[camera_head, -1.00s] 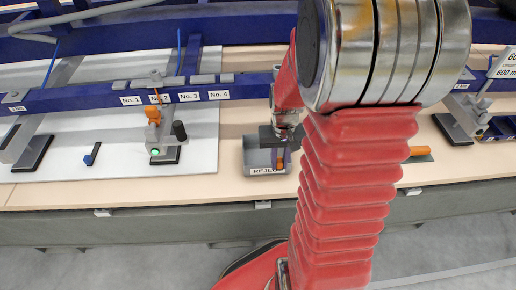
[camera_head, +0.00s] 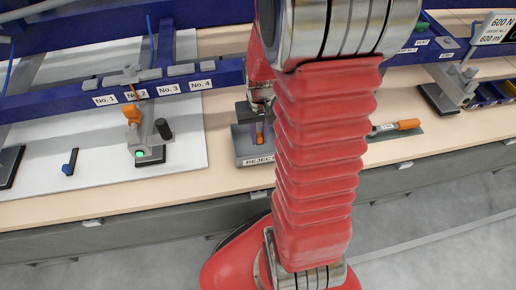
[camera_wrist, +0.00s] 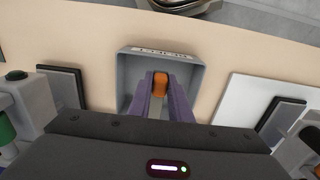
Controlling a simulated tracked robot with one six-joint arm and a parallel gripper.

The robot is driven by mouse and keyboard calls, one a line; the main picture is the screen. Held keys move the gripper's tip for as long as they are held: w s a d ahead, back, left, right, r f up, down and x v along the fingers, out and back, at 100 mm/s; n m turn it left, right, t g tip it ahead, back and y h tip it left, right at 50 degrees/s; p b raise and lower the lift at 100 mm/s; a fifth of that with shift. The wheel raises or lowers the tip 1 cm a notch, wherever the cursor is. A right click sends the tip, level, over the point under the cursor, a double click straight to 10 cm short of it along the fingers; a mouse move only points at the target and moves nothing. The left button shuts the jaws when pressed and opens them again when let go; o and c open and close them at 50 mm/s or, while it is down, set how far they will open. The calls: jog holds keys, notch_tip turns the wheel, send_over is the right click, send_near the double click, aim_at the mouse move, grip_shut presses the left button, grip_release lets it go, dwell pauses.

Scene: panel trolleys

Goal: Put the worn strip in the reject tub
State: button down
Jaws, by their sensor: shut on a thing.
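The grey reject tub (camera_head: 258,161) stands on the bench, its label partly hidden by my arm. It also shows in the wrist view (camera_wrist: 127,75). My gripper (camera_wrist: 160,92) is shut on an orange piece (camera_wrist: 160,79), with a finger on each side of it. This piece appears to be the worn strip; most of it is hidden, and I see no wear. In the head view the orange piece (camera_head: 259,138) shows within the tub's outline. I cannot tell whether it touches the tub's floor.
A clamp stand (camera_head: 148,145) with an orange handle stands on the white sheet to the left, near a small dark-and-blue piece (camera_head: 70,161). A blue rail (camera_head: 120,90) with numbered labels crosses behind. An orange-handled scraper (camera_head: 398,127) lies to the right.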

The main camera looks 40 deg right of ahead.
jog(key=shift+f, duration=2.55)
jog(key=shift+f, duration=2.05)
jog(key=shift+f, duration=0.1)
jog(key=c, duration=1.6)
grip_release()
notch_tip(320, 180, up, 12)
jog(key=shift+r, duration=0.1)
